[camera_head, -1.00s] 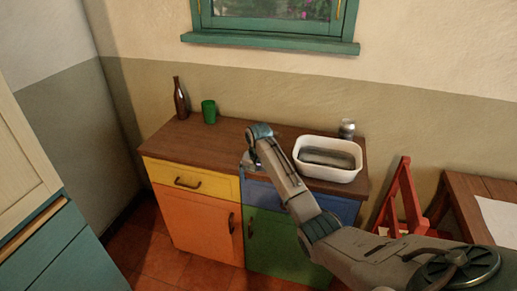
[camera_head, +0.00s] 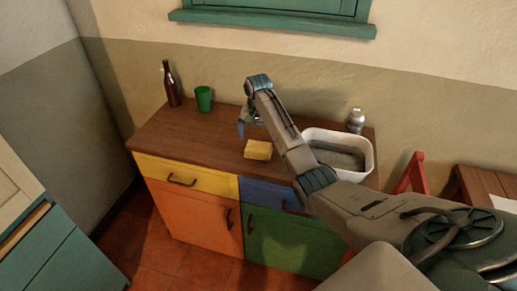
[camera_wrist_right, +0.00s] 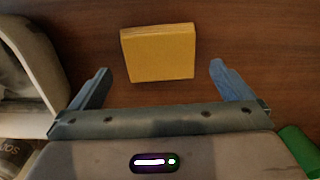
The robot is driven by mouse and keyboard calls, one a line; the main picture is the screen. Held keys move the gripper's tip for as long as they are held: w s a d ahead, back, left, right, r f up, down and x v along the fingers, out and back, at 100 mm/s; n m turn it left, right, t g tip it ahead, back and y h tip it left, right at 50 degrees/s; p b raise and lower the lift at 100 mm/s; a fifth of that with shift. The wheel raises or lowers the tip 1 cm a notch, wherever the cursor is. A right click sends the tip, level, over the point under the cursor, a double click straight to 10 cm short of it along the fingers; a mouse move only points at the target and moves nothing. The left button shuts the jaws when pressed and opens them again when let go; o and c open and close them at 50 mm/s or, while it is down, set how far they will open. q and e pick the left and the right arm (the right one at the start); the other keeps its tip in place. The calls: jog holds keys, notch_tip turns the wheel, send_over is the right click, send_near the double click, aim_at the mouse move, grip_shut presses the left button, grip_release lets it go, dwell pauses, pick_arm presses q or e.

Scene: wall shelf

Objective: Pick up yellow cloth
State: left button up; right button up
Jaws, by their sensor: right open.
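The yellow cloth (camera_head: 258,150) is a small, flat, folded square lying on the brown cabinet top. In the right wrist view the cloth (camera_wrist_right: 158,53) lies ahead of the fingertips and between their lines. My right gripper (camera_head: 246,129) is above the cabinet top, just behind and left of the cloth, fingers pointing down. In the wrist view the right gripper (camera_wrist_right: 158,80) has its two blue fingers wide apart, with nothing between them. It is apart from the cloth. My left gripper is not in view.
A white basin (camera_head: 370,165) with grey contents stands right of the cloth, under my right arm. A metal canister (camera_head: 356,121) is behind it. A green cup (camera_head: 204,98) and brown bottle (camera_head: 171,84) stand back left. The front left cabinet top is clear.

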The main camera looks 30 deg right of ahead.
aim_at(259, 146)
jog(key=f+p, duration=0.1)
jog(key=f, duration=0.1)
jog(key=f+p, duration=0.1)
jog(key=f, duration=0.1)
jog(key=shift+w+d+f, duration=0.1)
jog(key=shift+d+f, duration=0.1)
jog(key=shift+f, duration=0.75)
jog(key=c, duration=0.7)
